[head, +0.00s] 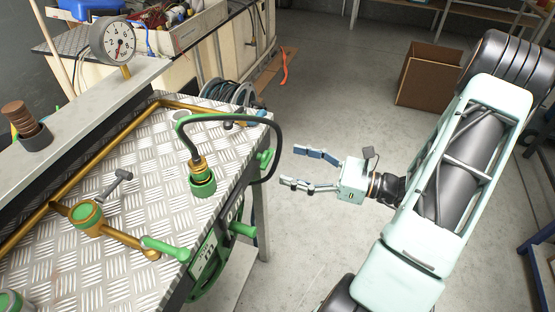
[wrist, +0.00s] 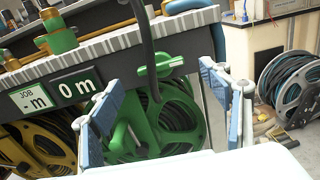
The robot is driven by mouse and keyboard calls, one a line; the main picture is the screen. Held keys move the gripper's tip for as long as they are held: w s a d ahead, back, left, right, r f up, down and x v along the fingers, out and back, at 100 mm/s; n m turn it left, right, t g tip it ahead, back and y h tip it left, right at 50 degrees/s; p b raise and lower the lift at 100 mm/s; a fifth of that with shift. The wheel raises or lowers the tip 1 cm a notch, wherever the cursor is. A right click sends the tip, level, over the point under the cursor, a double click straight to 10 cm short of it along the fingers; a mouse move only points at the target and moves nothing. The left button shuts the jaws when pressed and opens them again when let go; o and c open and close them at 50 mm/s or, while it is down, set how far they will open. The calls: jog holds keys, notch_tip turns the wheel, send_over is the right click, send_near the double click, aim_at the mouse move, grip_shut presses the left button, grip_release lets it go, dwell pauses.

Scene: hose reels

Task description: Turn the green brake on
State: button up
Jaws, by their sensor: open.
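A green lever-like handle (wrist: 160,66) sits on the front edge of the bench, above a green hose reel (wrist: 175,118); it looks like the green brake, though its on or off position is unclear. In the head view a green handle (head: 265,158) on the bench edge appears to be the same part. My gripper (head: 304,168) is open and empty, right of the bench edge and apart from it. In the wrist view my gripper (wrist: 158,90) has its two fingers either side of the reel area, with the handle beyond them.
A dark hose (head: 277,150) loops over the bench edge near the handle. Another green handle (head: 243,230) sticks out nearer the front. A yellow reel (wrist: 38,145) is left under the bench. A cardboard box (head: 428,75) stands on the floor; the floor around my gripper is clear.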

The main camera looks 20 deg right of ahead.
jog(key=v, duration=0.5)
jog(key=shift+s+d, duration=0.25)
